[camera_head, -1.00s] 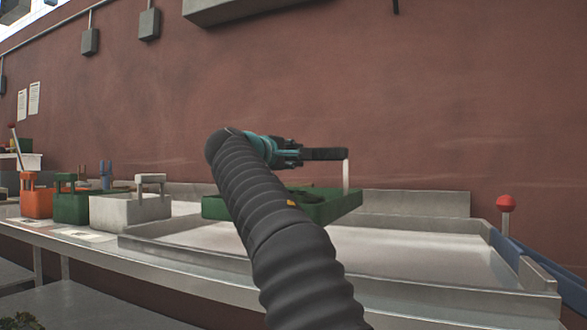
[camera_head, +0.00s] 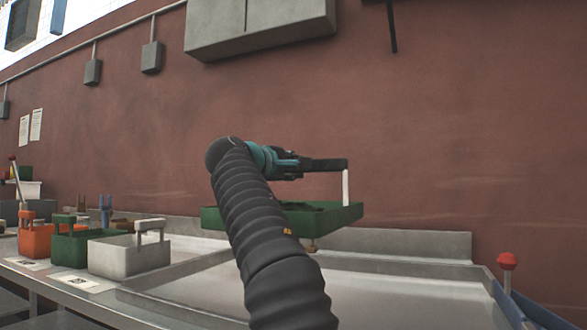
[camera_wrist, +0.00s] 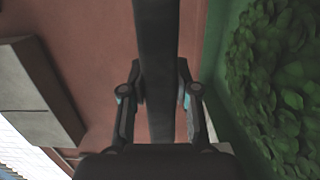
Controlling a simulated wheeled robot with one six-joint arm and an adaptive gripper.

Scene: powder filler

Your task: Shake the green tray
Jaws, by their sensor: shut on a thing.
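The green tray (camera_head: 335,217) hangs level above the metal bench in the head view, partly hidden behind my arm. Dark green leafy stuff (camera_wrist: 280,90) lies in it, seen close in the wrist view. My gripper (camera_head: 294,165) is shut on the tray's dark handle bar (camera_head: 328,164), which a pale post joins to the tray on the right. In the wrist view the bar (camera_wrist: 156,50) runs between the fingers of my gripper (camera_wrist: 160,95), with the tray's green wall (camera_wrist: 217,80) to the right.
The metal bench has a wide shallow basin (camera_head: 400,295) below the tray. A white bin (camera_head: 130,255), a green bin (camera_head: 70,248) and an orange bin (camera_head: 36,240) stand at left. A red-knobbed lever (camera_head: 508,262) is at right. Grey boxes (camera_head: 255,25) hang on the wall.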

